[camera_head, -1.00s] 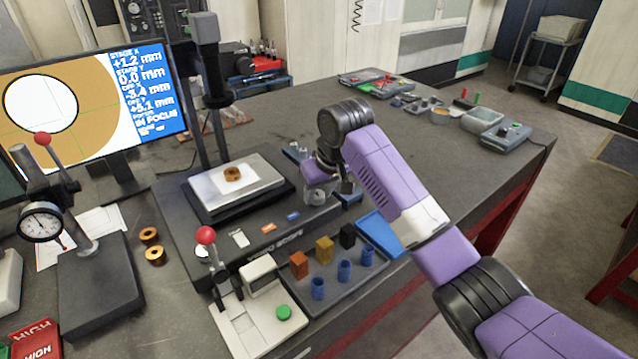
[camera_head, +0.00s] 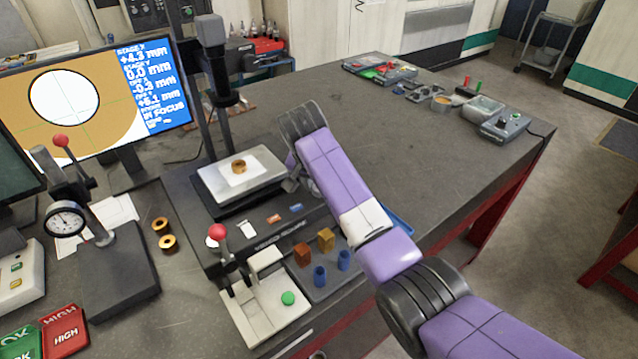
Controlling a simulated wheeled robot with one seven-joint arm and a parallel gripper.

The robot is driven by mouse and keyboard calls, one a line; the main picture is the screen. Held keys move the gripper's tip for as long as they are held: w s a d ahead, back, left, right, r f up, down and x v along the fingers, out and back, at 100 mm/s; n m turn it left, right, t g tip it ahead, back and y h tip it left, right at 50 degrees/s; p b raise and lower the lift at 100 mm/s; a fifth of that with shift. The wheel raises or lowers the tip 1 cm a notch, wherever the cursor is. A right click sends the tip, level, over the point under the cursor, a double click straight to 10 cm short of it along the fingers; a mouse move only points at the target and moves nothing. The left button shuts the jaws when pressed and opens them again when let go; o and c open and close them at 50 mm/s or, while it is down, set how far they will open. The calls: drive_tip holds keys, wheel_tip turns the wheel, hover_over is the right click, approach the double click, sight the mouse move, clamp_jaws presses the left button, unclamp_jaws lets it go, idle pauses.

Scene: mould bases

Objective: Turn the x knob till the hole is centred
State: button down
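The monitor (camera_head: 25,138) shows a white hole (camera_head: 65,97) in a tan ring with thin green crosshair lines. It reads stage X about +4.3, stage Y 0.0, off X about -0.3, off Y about +5 or +6 (blurred), and "in focus". The brass-coloured ring part (camera_head: 238,166) sits on a white patch on the scope's stage (camera_head: 268,164). My gripper (camera_head: 292,183) is at the stage's right side, mostly hidden behind my purple arm. Its fingers and the x knob cannot be made out, so I cannot tell whether they touch.
A dial gauge stand (camera_head: 112,262) and two brass rings (camera_head: 164,234) are left of the scope. In front stand a white fixture with a green button (camera_head: 288,298) and a tray with coloured blocks and blue cups (camera_head: 320,276).

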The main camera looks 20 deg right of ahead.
drive_tip(key=shift+m, duration=0.4)
drive_tip(key=c, duration=0.9)
unclamp_jaws()
drive_tip(key=shift+c, duration=0.2)
drive_tip(key=shift+r, duration=0.1)
drive_tip(key=b+v, duration=0.1)
drive_tip(key=v, duration=0.6)
drive_tip(key=shift+a+r+b, duration=0.2)
drive_tip(key=shift+r+b, duration=0.05)
drive_tip(key=shift+b, duration=0.05)
